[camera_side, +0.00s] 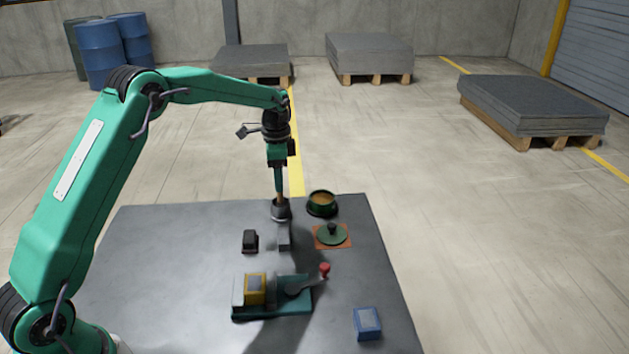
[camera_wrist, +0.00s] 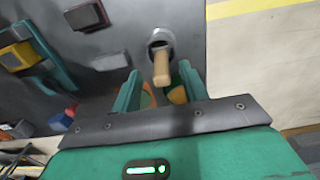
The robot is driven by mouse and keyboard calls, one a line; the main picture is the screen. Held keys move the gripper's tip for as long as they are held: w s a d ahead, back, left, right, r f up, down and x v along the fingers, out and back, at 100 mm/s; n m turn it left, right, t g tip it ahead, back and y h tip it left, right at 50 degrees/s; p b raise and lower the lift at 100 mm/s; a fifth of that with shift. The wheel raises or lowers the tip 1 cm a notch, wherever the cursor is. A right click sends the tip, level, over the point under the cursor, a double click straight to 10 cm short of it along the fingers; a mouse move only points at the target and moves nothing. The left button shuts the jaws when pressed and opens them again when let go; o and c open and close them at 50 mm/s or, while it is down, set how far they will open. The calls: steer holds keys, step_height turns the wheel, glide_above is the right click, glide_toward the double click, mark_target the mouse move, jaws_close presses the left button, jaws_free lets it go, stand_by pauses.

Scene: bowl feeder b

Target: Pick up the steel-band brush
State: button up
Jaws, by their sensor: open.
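A brush with a pale wooden handle (camera_wrist: 161,68) stands in a grey round holder (camera_side: 281,211) near the far edge of the table. The handle shows as a small tan piece (camera_side: 281,197) in the side view. Its steel band and bristles cannot be made out. My gripper (camera_side: 279,188) points down right above the holder. In the wrist view, the two green fingers of my gripper (camera_wrist: 160,78) are apart, with the handle showing between them. I cannot tell whether either finger touches it.
Beside the holder stands a dark green bowl (camera_side: 322,203) with orange-brown contents. A green lid (camera_side: 331,236) lies on an orange mat. A black block (camera_side: 250,241) and a grey block (camera_side: 284,238) are nearby. A teal fixture (camera_side: 272,311) and blue box (camera_side: 367,323) sit nearer the front.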

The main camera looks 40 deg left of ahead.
mark_target(281, 202)
steer(key=shift+f, duration=2.65)
jaws_close()
